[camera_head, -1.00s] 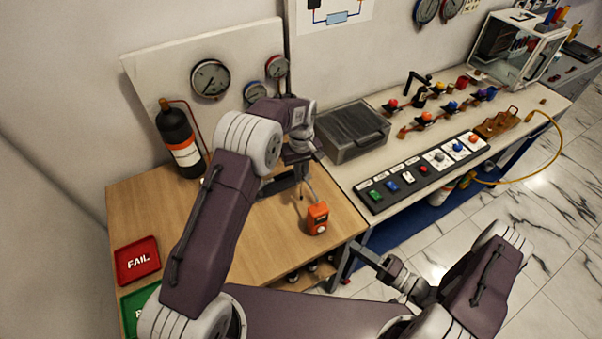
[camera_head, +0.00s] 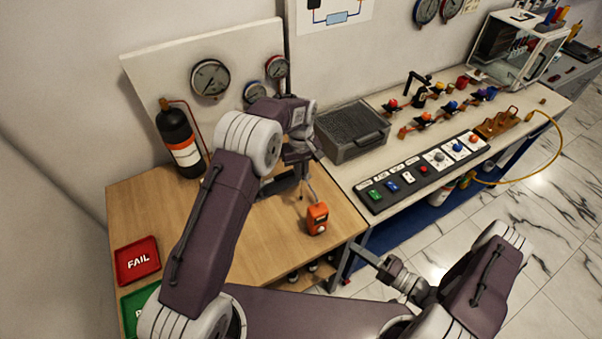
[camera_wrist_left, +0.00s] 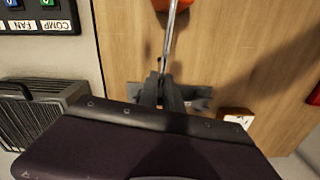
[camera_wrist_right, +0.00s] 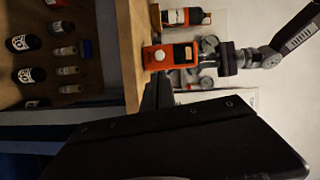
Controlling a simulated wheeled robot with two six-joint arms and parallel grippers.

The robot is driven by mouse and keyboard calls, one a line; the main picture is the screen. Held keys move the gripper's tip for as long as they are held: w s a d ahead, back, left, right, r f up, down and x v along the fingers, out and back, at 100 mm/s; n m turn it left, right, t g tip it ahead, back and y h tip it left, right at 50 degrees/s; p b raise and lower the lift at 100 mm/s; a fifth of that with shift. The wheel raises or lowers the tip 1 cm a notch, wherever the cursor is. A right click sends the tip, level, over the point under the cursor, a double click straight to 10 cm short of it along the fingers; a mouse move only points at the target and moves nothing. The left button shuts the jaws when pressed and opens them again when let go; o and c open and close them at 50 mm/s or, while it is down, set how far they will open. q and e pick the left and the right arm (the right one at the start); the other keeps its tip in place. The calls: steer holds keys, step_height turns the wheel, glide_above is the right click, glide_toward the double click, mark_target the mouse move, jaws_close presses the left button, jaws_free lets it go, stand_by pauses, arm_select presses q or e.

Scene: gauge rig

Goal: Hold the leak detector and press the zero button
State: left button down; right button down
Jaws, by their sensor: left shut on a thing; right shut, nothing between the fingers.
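The orange leak detector (camera_head: 317,219) is upright at the right part of the wooden bench top, near its front edge. A thin metal wand rises from it towards my left gripper (camera_head: 302,183). In the left wrist view my left gripper (camera_wrist_left: 163,78) is shut on this wand, and only the detector's orange end (camera_wrist_left: 172,4) shows. In the right wrist view the detector (camera_wrist_right: 168,58) shows a dark screen and a pale round button. I cannot tell whether its base touches the bench. My right gripper (camera_head: 360,254) is shut and empty, to the lower right of the detector, beyond the bench edge.
A black bottle (camera_head: 178,140) and a gauge board (camera_head: 147,80) stand at the back. Red FAIL tray (camera_head: 137,262) and a green tray (camera_head: 141,310) lie at the left. A grey case (camera_head: 352,132) and a switch panel (camera_head: 425,172) are on the bench to the right.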

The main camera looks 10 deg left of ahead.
mark_target(321, 229)
stand_by(0.8)
steer(key=s+a+m+g+h, duration=0.2)
steer(key=s+a+g, duration=0.1)
steer(key=s+g, duration=0.2)
steer(key=shift+a, duration=0.3)
steer(key=shift+s, duration=0.1)
steer(key=shift+w+a, duration=0.75)
steer(key=shift+w, duration=0.5)
steer(key=shift+w+a, duration=0.8)
steer(key=shift+w, duration=0.5)
steer(key=shift+w+a, duration=0.75)
steer(key=shift+w, duration=0.5)
steer(key=shift+w+a, duration=0.25)
steer(key=shift+w, duration=0.05)
